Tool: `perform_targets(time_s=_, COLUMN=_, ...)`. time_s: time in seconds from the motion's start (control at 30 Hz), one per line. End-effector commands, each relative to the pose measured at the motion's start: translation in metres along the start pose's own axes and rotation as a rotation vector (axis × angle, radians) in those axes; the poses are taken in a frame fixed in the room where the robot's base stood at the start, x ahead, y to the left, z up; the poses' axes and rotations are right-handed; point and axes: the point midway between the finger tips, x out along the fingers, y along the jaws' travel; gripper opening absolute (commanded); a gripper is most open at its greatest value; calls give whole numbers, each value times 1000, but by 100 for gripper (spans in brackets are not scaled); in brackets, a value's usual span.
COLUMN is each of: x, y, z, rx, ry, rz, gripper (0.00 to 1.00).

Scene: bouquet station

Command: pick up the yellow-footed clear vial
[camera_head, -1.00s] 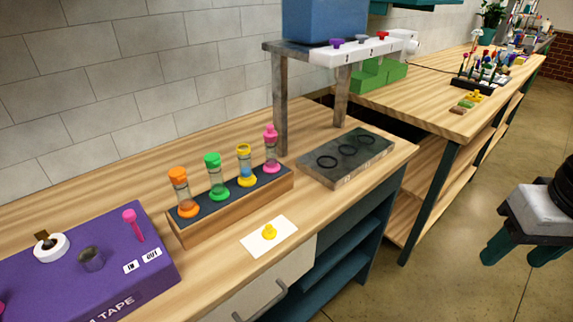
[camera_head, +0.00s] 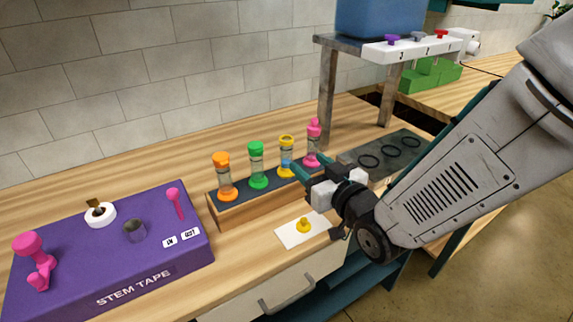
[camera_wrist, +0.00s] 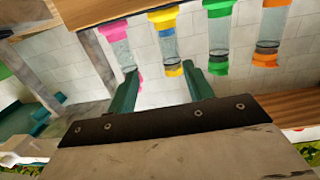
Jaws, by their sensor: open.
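The yellow-footed clear vial (camera_head: 287,153) stands in the dark-topped wooden rack, with a yellow rim and blue low inside it. In the wrist view the same vial (camera_wrist: 167,42) is beyond my fingers, roughly between their lines. My gripper (camera_head: 308,168) is open at the rack's front right, with its teal fingers close to the vial's lower part. I cannot tell whether they touch it. In the wrist view the gripper (camera_wrist: 162,83) shows nothing held between its fingers.
A pink vial (camera_head: 313,145) stands just right of it; green (camera_head: 257,165) and orange (camera_head: 224,178) vials stand left in the rack (camera_head: 240,207). A yellow piece (camera_head: 304,226) lies on a white card in front. A grey metal stand (camera_head: 327,105) rises behind right.

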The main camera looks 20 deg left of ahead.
Motion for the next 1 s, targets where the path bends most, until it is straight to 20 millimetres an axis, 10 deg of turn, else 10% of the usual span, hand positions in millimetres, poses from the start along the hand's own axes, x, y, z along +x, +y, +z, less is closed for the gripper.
perform_targets(time_s=1.0, x=80, y=-16, z=-11, rx=4, ry=63, rz=-37, gripper=52)
